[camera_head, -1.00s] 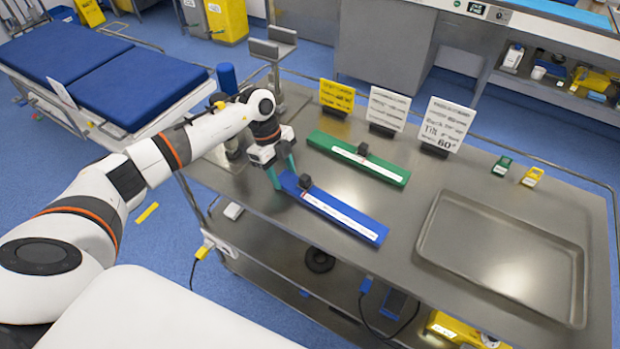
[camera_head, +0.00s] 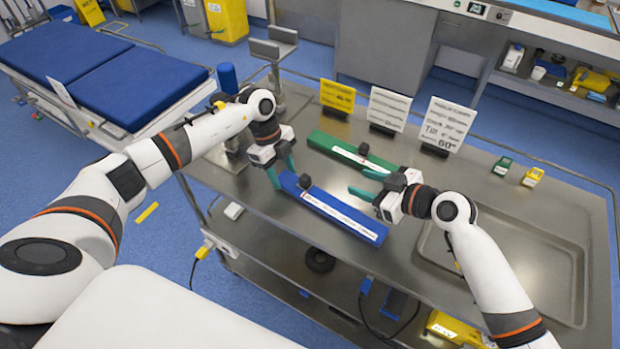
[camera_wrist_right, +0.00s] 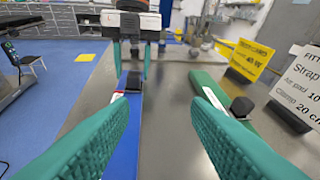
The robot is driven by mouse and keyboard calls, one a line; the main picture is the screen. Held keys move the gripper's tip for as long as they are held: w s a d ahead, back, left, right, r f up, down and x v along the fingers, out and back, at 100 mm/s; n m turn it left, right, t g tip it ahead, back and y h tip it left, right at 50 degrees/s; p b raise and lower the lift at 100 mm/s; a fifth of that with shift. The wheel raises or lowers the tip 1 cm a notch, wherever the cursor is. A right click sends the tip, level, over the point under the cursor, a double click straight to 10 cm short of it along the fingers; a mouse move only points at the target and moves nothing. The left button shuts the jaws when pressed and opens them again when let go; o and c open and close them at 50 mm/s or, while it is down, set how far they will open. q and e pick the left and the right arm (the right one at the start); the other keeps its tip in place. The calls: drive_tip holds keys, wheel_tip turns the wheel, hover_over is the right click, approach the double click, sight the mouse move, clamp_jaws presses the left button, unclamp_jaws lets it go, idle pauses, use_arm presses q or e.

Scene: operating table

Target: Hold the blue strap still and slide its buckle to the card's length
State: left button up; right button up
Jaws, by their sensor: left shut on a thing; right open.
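The blue strap (camera_head: 345,218) lies flat on the steel table with a white scale strip along it. Its dark buckle (camera_head: 305,181) sits near the strap's far left end; it also shows in the right wrist view (camera_wrist_right: 134,82). My left gripper (camera_head: 281,178) is shut on the strap's left end. My right gripper (camera_head: 366,182) is open and empty, to the right of the buckle, its fingers pointing toward it. A yellow card (camera_head: 337,96) and two white cards (camera_head: 388,108) (camera_head: 446,124) stand at the back; their writing is only partly legible.
A green strap (camera_head: 340,150) with its own dark buckle (camera_head: 363,149) lies behind the blue one. A steel tray (camera_head: 540,245) lies at the right, partly behind my right arm. Small green (camera_head: 502,166) and yellow (camera_head: 532,176) items stand behind the tray.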

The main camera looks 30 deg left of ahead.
sight(309, 180)
drive_tip(key=shift+g+y, duration=0.3)
drive_tip(key=shift+g, duration=0.5)
drive_tip(key=s+a, duration=0.2)
drive_tip(key=a, duration=0.1)
drive_tip(key=shift+s+f, duration=0.2)
drive_tip(key=shift+s, duration=0.15)
drive_tip(key=x, duration=1.1)
drive_tip(key=shift+f, duration=0.1)
drive_tip(key=shift+d, duration=0.1)
clamp_jaws()
